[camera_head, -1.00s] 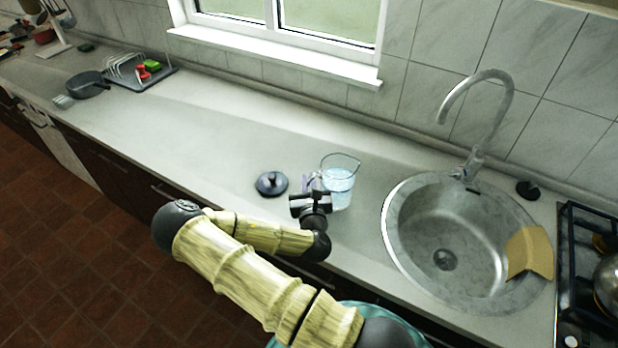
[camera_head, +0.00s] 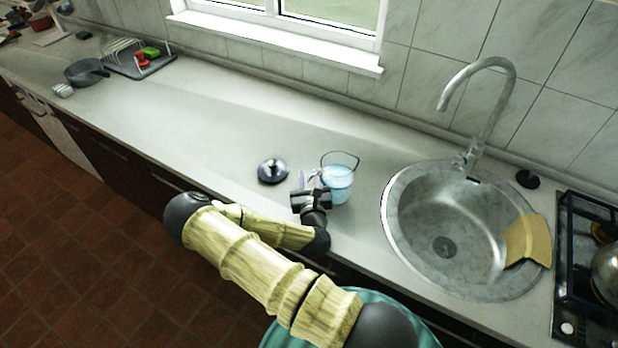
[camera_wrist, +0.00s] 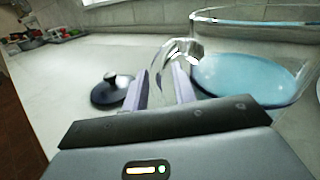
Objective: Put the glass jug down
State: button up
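The clear glass jug (camera_head: 338,183) with pale blue liquid stands upright at the counter, left of the sink. In the wrist view the jug (camera_wrist: 245,78) fills the upper right, cut off by the frame edge. My gripper (camera_head: 311,192) is at the jug's left side. In the wrist view my gripper's (camera_wrist: 160,85) two pale fingers are on either side of the curved glass handle, shut on it. I cannot tell for sure whether the jug's base touches the counter, as its lower part is partly hidden.
A dark round lid with a knob (camera_head: 272,171) lies on the counter (camera_head: 225,140) left of the jug. The steel sink (camera_head: 400,245) is to the right, with a tan cloth (camera_head: 528,241) on its rim. The counter farther left is clear up to a pan (camera_head: 85,72) and a rack.

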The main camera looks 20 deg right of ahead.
jog(key=shift+r, duration=0.15)
jog(key=shift+s, duration=0.25)
jog(key=v, duration=0.5)
jog(key=p+v, duration=0.1)
jog(key=v, duration=0.4)
jog(key=shift+r, duration=0.25)
jog(key=shift+s+a+f+p, duration=0.15)
jog(key=shift+s+p, duration=0.15)
jog(key=shift+s, duration=0.05)
jog(key=shift+s+a+f+p, duration=0.1)
jog(key=shift+s+p, duration=0.15)
jog(key=shift+s, duration=0.15)
